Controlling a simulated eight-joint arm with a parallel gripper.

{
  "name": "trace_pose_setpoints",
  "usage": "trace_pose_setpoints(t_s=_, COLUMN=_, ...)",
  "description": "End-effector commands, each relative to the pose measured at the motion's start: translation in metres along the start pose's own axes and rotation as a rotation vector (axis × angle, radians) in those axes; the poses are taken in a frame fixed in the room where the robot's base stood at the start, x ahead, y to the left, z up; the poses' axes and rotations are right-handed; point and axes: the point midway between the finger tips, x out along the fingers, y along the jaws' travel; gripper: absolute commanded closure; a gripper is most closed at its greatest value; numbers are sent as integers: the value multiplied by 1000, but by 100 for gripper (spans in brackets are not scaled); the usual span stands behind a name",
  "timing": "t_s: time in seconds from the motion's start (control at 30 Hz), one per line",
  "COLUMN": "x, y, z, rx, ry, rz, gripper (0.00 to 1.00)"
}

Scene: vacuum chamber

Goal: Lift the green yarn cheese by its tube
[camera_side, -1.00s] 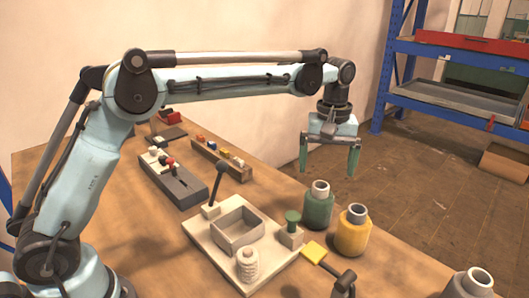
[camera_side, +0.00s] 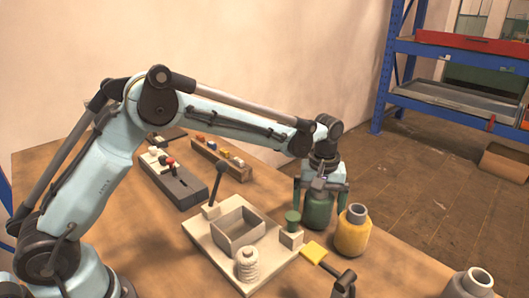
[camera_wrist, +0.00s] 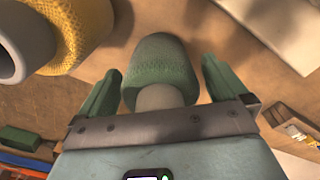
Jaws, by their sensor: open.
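The green yarn cheese (camera_side: 317,209) stands upright on the wooden table, just behind the yellow yarn cheese (camera_side: 352,234). My gripper (camera_side: 320,196) is directly above it, pointing down, with a green finger on either side. In the wrist view, the green yarn cheese (camera_wrist: 160,62) and its pale tube (camera_wrist: 160,97) lie between the spread fingers of my gripper (camera_wrist: 160,85), with a gap on both sides. The yellow yarn cheese also shows at the upper left of the wrist view (camera_wrist: 82,32).
A cream board (camera_side: 205,245) with an open box, a lever, a green knob and a white coil is left of the yarn cheeses. A yellow paddle (camera_side: 313,252) lies in front.

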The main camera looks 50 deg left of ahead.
Motion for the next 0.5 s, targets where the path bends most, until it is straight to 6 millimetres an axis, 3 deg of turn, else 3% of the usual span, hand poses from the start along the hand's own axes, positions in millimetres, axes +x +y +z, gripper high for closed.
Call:
trace_pose_setpoints(t_s=0.23, x=2, y=0, z=0, rx=0, ry=0, rz=0, gripper=0)
trace_pose_setpoints(t_s=0.5, x=2, y=0, z=0, rx=0, ry=0, rz=0, gripper=40)
